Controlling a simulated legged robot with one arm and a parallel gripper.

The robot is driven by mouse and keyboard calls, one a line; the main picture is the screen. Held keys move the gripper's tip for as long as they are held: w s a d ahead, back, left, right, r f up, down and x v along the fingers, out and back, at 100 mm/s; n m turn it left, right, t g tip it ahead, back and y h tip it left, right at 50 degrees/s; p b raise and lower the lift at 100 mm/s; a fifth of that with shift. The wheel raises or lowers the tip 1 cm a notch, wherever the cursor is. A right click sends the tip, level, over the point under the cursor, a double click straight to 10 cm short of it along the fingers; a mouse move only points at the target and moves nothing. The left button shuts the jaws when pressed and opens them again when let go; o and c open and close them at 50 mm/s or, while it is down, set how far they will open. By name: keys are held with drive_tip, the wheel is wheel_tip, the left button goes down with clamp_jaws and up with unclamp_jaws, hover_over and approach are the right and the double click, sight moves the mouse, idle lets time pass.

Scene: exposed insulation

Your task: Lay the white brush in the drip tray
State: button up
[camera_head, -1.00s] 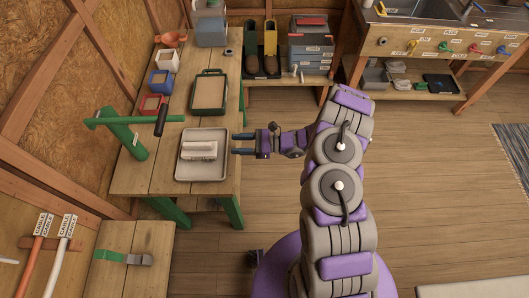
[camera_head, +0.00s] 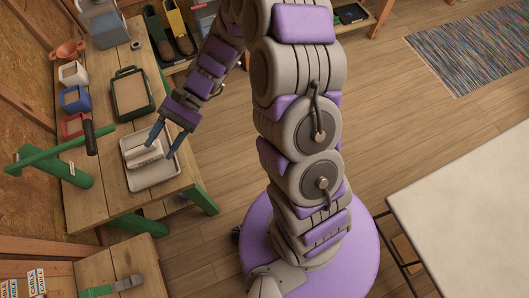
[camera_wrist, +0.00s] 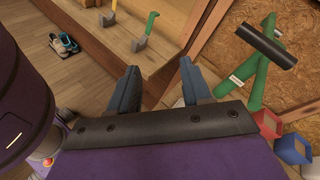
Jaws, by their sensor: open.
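The white brush (camera_head: 145,152) lies in the light grey drip tray (camera_head: 165,173) on the wooden bench, in the head view. The tray's rim surrounds it. My gripper (camera_head: 162,147) is open at the tray's right side, its two blue fingers spread beside and over the brush's right end. Whether a finger touches the brush or the tray cannot be told. In the wrist view the open fingers (camera_wrist: 157,84) hold nothing.
A green post with an arm and dark handle (camera_head: 91,137) stands left of the tray. A green-framed tray (camera_head: 131,95) lies behind it. Small red, blue and white bins (camera_head: 75,99) line the bench's left.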

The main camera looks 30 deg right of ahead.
drive_tip(key=s+d+r+n+t+h, duration=0.2)
drive_tip(key=s+d+h, duration=0.4)
drive_tip(key=s+d, duration=0.4)
drive_tip(key=s+d+r+n+t+h, duration=0.3)
drive_tip(key=s+d+r+h, duration=0.3)
drive_tip(key=s+d, duration=0.3)
drive_tip(key=shift+s+d+n+h, duration=0.4)
drive_tip(key=shift+d+n, duration=0.4)
drive_tip(key=shift+n, duration=0.1)
